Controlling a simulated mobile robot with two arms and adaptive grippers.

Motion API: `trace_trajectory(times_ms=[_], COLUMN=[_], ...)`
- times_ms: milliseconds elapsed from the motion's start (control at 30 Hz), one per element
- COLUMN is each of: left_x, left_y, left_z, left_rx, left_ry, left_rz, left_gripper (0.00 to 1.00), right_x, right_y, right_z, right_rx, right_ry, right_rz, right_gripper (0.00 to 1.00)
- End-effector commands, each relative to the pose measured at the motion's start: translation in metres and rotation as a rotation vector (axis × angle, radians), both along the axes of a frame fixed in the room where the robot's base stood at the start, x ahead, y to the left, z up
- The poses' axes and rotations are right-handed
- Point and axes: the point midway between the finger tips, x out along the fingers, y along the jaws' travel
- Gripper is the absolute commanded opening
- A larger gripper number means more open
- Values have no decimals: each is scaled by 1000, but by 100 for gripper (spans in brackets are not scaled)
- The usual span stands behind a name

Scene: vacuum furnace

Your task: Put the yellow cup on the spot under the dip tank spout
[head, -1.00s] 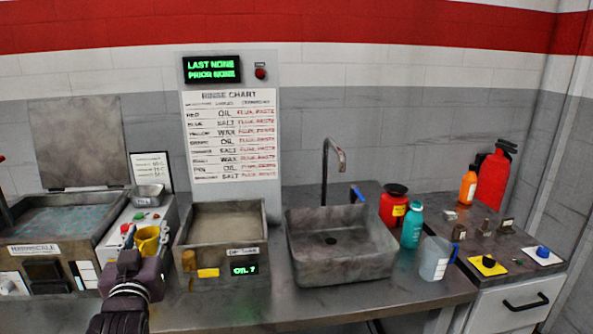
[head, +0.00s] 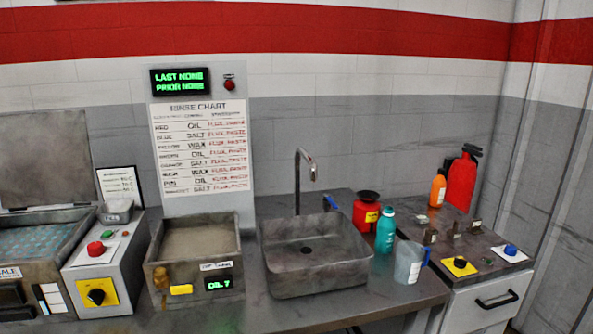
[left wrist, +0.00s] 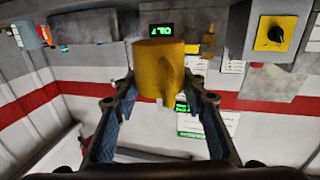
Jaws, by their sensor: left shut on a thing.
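The yellow cup (left wrist: 150,66) is held between the two fingers of my left gripper (left wrist: 160,98), which is shut on it in the left wrist view. The cup's handle faces the camera. The cup and both grippers are out of the head view. The dip tank (head: 222,258) is a grey open box at centre left, with a green display reading OIL 7. A brass spout (head: 161,277) is on the left of its front. I cannot make out the spot under it. The tank's display (left wrist: 161,30) shows beyond the cup in the left wrist view.
A sink (head: 318,285) stands right of the tank. A control box with a black knob on a yellow plate (head: 96,295) stands left of it. A teal bottle (head: 385,232) and a clear jug (head: 408,262) stand right of the sink. The counter's front strip looks clear.

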Motion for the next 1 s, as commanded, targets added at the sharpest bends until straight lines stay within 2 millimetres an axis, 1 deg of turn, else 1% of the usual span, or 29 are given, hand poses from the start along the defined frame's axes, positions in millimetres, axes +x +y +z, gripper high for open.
trace_trajectory(times_ms=[100,300,433,567,833,933,1000], left_x=[-21,-56,-69,-72,-71,-64,-54], left_y=[0,0,1,1,1,3,7], left_z=[-12,-24,-26,-26,-26,-26,-25], left_rx=[-2,-1,1,2,2,3,4], left_ry=[10,8,4,1,0,-2,-4], left_rz=[1,2,2,2,2,6,12], left_gripper=[14,14,14,14,14,14,14], right_x=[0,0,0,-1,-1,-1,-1], right_y=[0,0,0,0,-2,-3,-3], right_z=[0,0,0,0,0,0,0], right_rx=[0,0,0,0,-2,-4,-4], right_ry=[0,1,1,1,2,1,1], right_rz=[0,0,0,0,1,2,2], right_gripper=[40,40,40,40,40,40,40])
